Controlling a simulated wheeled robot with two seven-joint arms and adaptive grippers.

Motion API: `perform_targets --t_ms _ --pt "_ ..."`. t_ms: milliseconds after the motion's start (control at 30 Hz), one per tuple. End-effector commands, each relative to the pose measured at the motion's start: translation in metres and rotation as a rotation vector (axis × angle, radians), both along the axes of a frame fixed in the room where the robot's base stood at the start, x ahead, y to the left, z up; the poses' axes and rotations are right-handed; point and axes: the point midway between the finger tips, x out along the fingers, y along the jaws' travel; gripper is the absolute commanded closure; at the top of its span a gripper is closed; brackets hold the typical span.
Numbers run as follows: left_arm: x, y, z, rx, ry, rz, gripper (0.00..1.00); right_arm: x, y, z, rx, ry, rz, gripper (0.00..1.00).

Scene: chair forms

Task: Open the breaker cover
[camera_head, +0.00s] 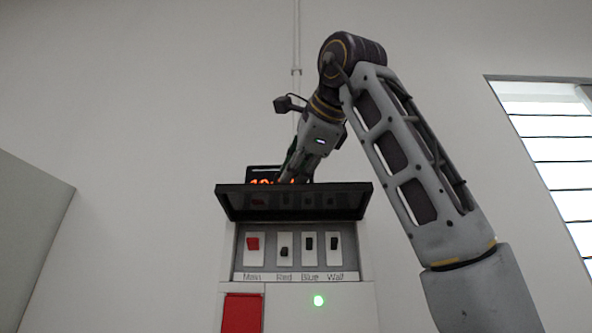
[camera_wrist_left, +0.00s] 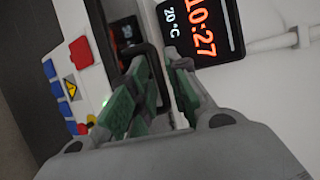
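The breaker cover (camera_head: 293,203) is a dark, see-through lid on the breaker box. In the head view it stands raised and tilted outward above the uncovered switches. My left gripper (camera_head: 285,178) is at the lid's far upper side, its fingertips partly hidden behind it. In the left wrist view the green-padded fingers (camera_wrist_left: 163,72) are slightly apart, with the cover's dark rim (camera_wrist_left: 155,62) running between them. Whether both pads touch the rim is unclear. My right gripper is not in view.
The box has a red Main switch (camera_head: 253,243), several black switches, a red panel (camera_head: 241,312) and a green light (camera_head: 318,300). A digital clock (camera_wrist_left: 205,28) is on the wall close behind the gripper. A window (camera_head: 550,150) is at right.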

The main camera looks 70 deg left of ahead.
Motion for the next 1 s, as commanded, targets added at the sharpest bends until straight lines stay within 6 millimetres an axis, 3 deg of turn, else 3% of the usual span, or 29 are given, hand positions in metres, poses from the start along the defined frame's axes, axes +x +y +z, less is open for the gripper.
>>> perform_targets --t_ms 267,1000 --pt "0.001 -0.015 0.005 0.001 0.001 -0.003 0.82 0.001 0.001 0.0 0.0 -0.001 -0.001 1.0" --pt "0.002 -0.107 0.032 0.001 0.0 0.0 0.82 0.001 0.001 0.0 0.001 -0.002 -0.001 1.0"
